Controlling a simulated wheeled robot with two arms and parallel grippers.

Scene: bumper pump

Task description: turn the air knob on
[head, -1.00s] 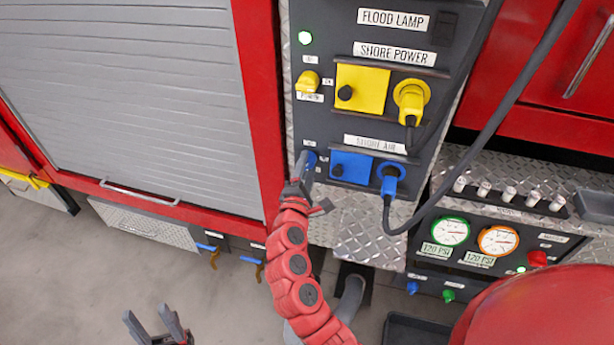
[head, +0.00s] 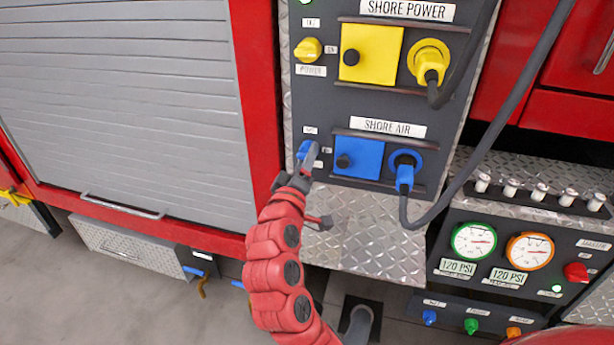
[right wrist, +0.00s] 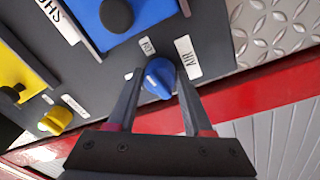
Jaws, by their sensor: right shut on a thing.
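The blue air knob (head: 307,152) is on the dark panel, left of the blue SHORE AIR cover (head: 358,158). My right gripper (head: 303,168) is at this knob and partly hides it in the head view. In the right wrist view, the blue knob (right wrist: 158,78) sits between the two fingers of my right gripper (right wrist: 160,58), which is shut on it. An AIR label (right wrist: 187,57) and a small position label (right wrist: 147,46) are beside the knob. The left gripper is out of view.
A yellow power knob (head: 308,49) and yellow cover (head: 370,52) are above. A blue plug (head: 404,170) with a dark cable is to the right. Gauges (head: 474,240) are at lower right. A grey roller shutter (head: 120,100) is left.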

